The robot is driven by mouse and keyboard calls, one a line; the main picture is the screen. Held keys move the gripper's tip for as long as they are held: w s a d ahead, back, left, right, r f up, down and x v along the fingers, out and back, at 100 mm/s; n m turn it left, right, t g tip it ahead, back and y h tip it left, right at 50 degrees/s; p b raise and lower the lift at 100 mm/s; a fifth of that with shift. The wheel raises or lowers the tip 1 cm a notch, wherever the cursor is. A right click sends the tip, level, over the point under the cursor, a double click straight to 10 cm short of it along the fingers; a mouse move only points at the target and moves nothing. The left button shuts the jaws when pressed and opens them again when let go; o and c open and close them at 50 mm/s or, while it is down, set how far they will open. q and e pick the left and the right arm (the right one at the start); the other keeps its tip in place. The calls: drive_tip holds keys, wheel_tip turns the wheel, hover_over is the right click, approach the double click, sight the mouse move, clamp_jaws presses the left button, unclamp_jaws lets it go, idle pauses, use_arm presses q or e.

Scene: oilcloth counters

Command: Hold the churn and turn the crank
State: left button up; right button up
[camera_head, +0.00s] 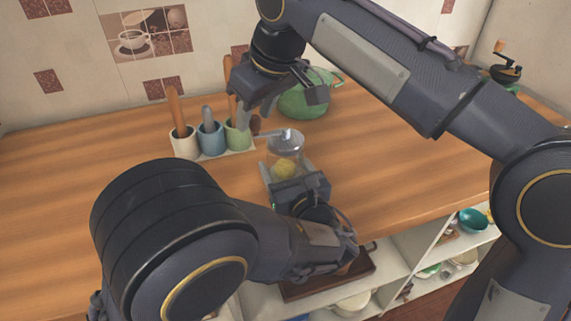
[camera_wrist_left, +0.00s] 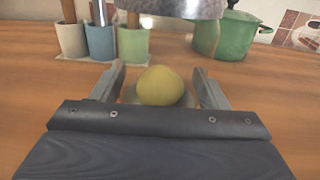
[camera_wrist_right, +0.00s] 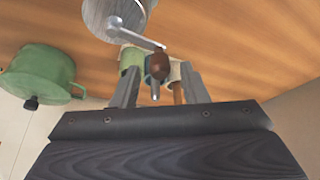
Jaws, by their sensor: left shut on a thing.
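The churn is a clear glass jar (camera_head: 284,152) with a grey metal lid (camera_wrist_right: 112,16) and a yellow lump (camera_wrist_left: 161,86) inside. It stands upright on the wooden counter. My left gripper (camera_head: 287,178) is shut on the jar from the front, one finger on each side. The crank arm (camera_wrist_right: 137,38) reaches from the lid to the left in the head view and ends in a brown knob (camera_wrist_right: 157,65). My right gripper (camera_wrist_right: 160,72) is open at the knob. The knob shows between its fingers, with a gap on each side.
Cream, blue and green cups (camera_head: 185,143) with utensils stand left of the churn, close to the crank. A green lidded pot (camera_head: 305,100) stands behind it. A dark grinder (camera_head: 505,68) is at the far right. The left of the counter (camera_head: 70,170) is clear.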

drive_tip(key=shift+r, duration=2.75)
use_arm(q)
drive_tip(key=o, duration=1.5)
drive_tip(key=shift+o, duration=0.2)
